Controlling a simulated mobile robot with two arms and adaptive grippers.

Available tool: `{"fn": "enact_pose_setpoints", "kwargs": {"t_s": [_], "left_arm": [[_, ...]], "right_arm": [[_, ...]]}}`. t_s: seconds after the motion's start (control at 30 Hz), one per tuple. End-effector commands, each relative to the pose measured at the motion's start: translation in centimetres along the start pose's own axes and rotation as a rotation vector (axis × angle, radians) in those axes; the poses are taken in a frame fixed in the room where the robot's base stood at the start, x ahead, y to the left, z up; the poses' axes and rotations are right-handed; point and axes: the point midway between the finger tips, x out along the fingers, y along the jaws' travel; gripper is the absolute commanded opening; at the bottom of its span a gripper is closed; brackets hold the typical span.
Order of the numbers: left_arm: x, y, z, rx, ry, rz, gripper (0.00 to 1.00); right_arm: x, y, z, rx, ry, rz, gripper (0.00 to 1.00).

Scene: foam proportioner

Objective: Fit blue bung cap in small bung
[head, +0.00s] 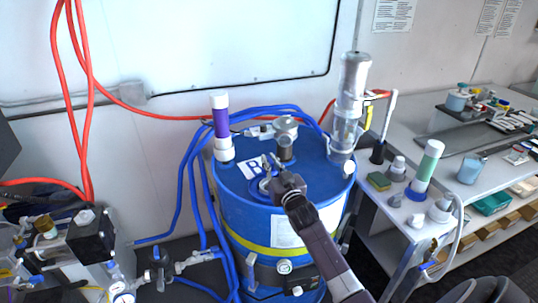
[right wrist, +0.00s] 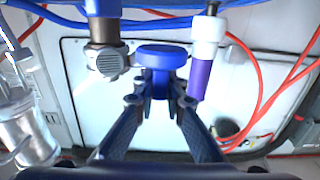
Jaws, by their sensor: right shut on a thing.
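The blue drum (head: 232,207) stands at the centre of the head view, against the wall. My right gripper (head: 270,162) reaches over its lid from the lower right. In the right wrist view my right gripper (right wrist: 161,92) is shut on the blue bung cap (right wrist: 162,56), a round cap between the fingertips. The cap's contact with the lid cannot be told. I cannot make out the small bung; the gripper and arm cover part of the lid. My left gripper is not in view.
On the lid stand a metal fitting (head: 286,130), a purple-and-white tube (head: 221,125) and a tall clear-and-grey pump (head: 350,100). Blue hoses (head: 190,185) run along the drum's left. A white bench (head: 405,140) with bottles stands right; valves (head: 90,235) lie left.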

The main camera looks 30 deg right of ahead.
Motion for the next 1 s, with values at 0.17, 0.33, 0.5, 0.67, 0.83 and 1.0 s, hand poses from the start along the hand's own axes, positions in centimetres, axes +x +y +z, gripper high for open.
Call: {"fn": "enact_pose_setpoints", "kwargs": {"t_s": [0.17,0.33,0.5,0.67,0.83,1.0], "left_arm": [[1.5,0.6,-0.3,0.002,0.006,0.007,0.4],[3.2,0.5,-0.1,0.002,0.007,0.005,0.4],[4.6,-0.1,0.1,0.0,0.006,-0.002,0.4],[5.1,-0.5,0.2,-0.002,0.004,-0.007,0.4],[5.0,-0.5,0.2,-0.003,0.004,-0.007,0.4],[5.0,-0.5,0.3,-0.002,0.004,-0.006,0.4]], "right_arm": [[0.0,0.0,1.6,0.0,0.0,0.0,0.0],[0.0,0.0,3.4,0.001,0.0,0.0,0.0],[0.0,0.0,5.0,0.001,0.001,0.0,0.0],[0.0,0.0,5.5,0.001,0.001,0.0,0.0],[0.0,0.0,5.4,0.001,0.001,0.0,0.0],[0.0,0.0,5.4,0.001,0.001,0.0,0.0]]}}
